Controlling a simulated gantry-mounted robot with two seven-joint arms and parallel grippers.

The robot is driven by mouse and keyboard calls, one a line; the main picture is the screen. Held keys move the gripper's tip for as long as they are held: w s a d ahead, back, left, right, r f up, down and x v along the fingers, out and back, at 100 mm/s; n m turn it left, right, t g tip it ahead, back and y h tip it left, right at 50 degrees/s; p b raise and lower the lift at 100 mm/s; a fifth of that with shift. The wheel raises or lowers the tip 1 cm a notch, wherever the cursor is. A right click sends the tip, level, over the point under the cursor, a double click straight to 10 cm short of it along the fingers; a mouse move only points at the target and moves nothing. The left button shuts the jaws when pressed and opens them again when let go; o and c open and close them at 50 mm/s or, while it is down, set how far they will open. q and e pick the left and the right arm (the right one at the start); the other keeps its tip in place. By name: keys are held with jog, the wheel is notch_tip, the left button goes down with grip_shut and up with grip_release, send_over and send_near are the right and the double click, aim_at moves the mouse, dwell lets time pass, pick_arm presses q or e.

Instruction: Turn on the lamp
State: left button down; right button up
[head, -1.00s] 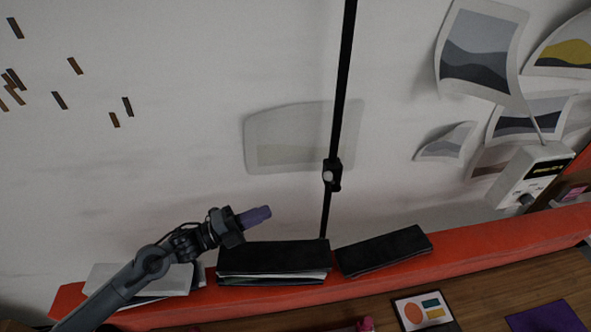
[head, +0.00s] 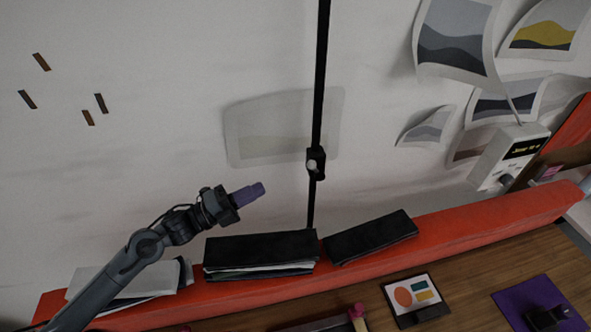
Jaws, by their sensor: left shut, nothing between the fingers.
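The lamp shows as a thin black pole (head: 320,70) that rises in front of the pale wall and leaves the top of the view, so its head is hidden. A black block with a pale round knob (head: 312,165) sits on the pole. My left gripper (head: 260,189) has purple fingertips and is shut and empty. In the picture it is left of and slightly below the knob, apart from it, pointing right. My right gripper is not in view.
Black books (head: 262,248) and another dark book (head: 370,237) lie on the red shelf (head: 470,224) below the gripper. A white box with a display and knob (head: 510,155) is at right. A dark object (head: 545,318) rests on a purple mat (head: 510,301).

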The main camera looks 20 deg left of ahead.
pick_arm(q)
jog(key=p, duration=0.3)
send_near(315, 169)
jog(key=w+d+r, duration=0.2)
jog(key=w, duration=0.1)
jog(key=shift+w+d+f+p, duration=0.15)
jog(key=shift+w+d+p, duration=0.3)
jog(key=shift+w, duration=0.25)
jog(key=shift+d, duration=0.1)
